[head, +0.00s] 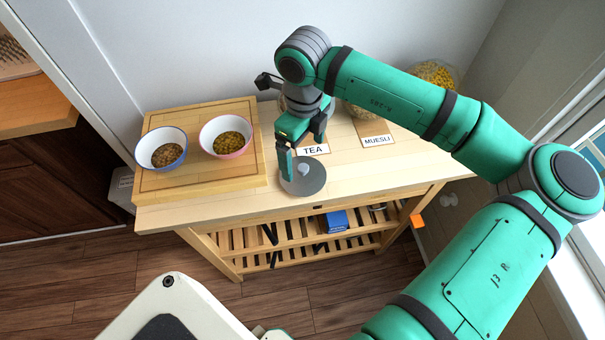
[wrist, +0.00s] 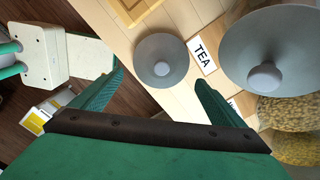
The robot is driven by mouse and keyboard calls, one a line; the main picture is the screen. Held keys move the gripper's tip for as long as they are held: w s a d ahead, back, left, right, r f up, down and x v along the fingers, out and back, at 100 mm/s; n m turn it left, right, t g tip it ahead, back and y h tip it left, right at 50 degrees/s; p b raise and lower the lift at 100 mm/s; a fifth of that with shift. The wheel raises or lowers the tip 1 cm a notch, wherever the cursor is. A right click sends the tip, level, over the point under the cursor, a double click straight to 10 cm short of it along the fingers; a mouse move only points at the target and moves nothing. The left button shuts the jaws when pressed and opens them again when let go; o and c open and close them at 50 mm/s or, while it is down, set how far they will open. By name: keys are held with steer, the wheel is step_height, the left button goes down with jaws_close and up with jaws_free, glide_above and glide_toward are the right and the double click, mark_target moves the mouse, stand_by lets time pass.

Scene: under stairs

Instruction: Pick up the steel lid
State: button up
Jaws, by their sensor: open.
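A round grey steel lid (head: 303,186) with a pale knob lies flat on the wooden table, near its front edge and in front of the TEA label. It also shows whole in the wrist view (wrist: 160,76), just beyond my fingertips. My gripper (head: 302,152) is open and empty, pointing down over the lid. In the wrist view, my fingers (wrist: 159,82) are spread, with the lid showing between and past them. I cannot tell the exact height of the fingertips above it. A second, larger-looking grey lid (wrist: 285,40) with a knob shows right of the TEA label.
A wooden board (head: 200,188) on the table's left holds a blue-rimmed bowl (head: 161,135) and a pink-rimmed bowl (head: 226,125). A MUESLI label (head: 377,141) and glass jars with yellowish contents (head: 436,74) stand behind and right, partly hidden by my arm. The front right tabletop (head: 390,178) is clear.

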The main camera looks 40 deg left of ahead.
mark_target(303, 168)
steer(key=f, duration=0.6)
steer(key=shift+w+a+f, duration=0.1)
steer(key=shift+w+f, duration=0.05)
steer(key=shift+w, duration=0.05)
steer(key=shift+a+f, duration=0.15)
steer(key=shift+f, duration=0.45)
steer(key=shift+s, duration=0.15)
steer(key=c, duration=1.7)
steer(key=shift+c, duration=0.5)
